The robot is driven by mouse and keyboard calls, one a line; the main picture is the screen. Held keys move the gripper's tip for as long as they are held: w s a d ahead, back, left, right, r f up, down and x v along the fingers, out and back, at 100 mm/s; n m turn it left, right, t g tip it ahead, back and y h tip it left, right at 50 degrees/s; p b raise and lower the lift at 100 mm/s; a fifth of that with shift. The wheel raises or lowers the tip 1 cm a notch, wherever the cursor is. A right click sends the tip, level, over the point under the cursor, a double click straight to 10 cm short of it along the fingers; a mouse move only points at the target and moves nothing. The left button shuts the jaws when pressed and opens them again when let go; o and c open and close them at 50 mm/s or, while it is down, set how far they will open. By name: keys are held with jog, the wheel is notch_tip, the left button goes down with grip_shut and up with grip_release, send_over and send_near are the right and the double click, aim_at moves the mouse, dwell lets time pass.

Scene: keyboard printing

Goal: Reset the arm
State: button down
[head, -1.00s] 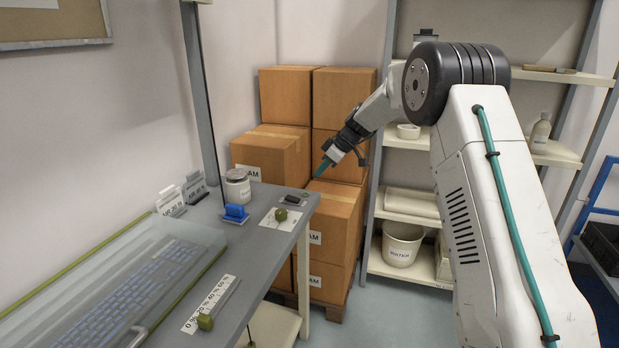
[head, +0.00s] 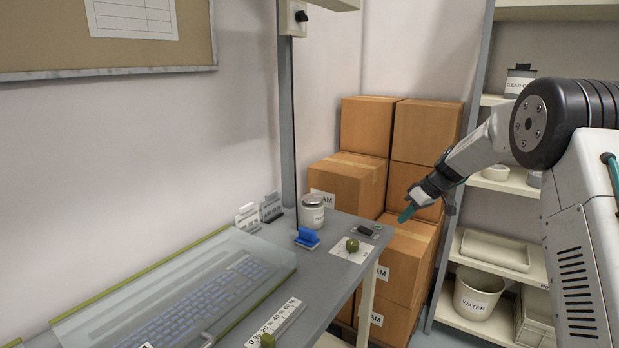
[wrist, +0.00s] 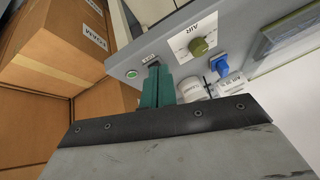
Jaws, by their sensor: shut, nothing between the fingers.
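My gripper (head: 406,214) has teal fingers and is at the end of my arm on the right of the head view. It hangs in the air in front of the stacked cardboard boxes, near the right end of the grey bench (head: 345,283). Its fingers point down and to the left. In the wrist view the teal fingers (wrist: 157,92) are together with nothing between them. They overlap a small black switch (wrist: 152,62) in that picture; I cannot tell the distance between them.
A green knob (head: 352,245), a blue stamp-like block (head: 307,237) and a white jar (head: 312,211) stand on the bench. A keyboard under a clear cover (head: 180,290) lies at left. Cardboard boxes (head: 345,185) and a shelf (head: 480,325) stand behind.

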jog(key=s+a+r+m+h, duration=0.1)
jog(key=s+r+m+h, duration=0.1)
jog(key=s, duration=1.5)
jog(key=s+a+r+m+g+h, duration=0.1)
jog(key=s+r, duration=0.4)
jog(key=s, duration=1.3)
jog(key=s+a+r+m+h, duration=0.2)
jog(key=s+a+r+m, duration=0.1)
jog(key=s, duration=1.5)
jog(key=shift+s+r+m+h, duration=0.2)
jog(key=shift+r+m+h, duration=0.1)
jog(key=shift+r+m, duration=0.5)
